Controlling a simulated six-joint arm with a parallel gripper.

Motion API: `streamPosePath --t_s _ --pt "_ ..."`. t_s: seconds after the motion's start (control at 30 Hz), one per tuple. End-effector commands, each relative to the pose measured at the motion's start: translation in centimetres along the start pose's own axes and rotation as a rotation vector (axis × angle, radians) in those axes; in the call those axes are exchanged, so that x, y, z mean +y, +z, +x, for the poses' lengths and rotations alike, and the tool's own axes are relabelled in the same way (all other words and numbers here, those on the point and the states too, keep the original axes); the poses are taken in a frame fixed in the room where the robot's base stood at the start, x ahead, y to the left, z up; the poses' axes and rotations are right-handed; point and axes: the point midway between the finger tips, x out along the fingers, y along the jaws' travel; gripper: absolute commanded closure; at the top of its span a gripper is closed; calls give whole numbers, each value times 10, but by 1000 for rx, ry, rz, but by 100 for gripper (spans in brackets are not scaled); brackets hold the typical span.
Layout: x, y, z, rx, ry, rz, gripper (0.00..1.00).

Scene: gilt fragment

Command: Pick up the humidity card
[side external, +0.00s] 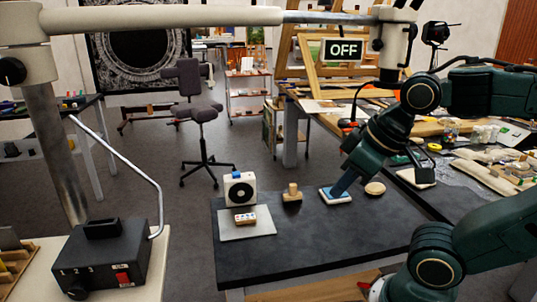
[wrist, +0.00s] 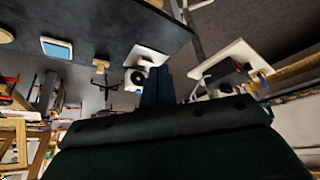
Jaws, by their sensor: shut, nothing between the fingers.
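A small pale block with coloured spots on it (side external: 245,217) lies on a light grey sheet (side external: 262,230) at the left of the dark table; it is probably the humidity card. I cannot pick it out for sure in the wrist view. My gripper (side external: 339,190) is shut and empty. In the side view it points down and left, in front of or over a blue-topped pale block (side external: 330,199), well to the right of the card. In the wrist view its dark blue fingers (wrist: 157,72) are together; whether they touch anything is unclear.
A white box with a black disc (side external: 240,189) stands behind the card. A wooden block with a knob (side external: 292,193) stands between the card and my gripper. A round wooden disc (side external: 375,188) lies to the right. The table's front middle (side external: 320,245) is clear.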

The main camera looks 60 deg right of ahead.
Motion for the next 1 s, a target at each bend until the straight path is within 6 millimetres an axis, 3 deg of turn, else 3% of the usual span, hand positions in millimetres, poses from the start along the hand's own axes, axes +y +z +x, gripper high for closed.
streamPosePath --t_s 0.03,0.3,0.73,1.0 --pt "0 0 0 0 0 0 96" --pt "0 0 0 0 0 0 47" --pt "0 -5 1 -6 0 -14 47" --pt "3 -34 11 -43 -12 -103 47"
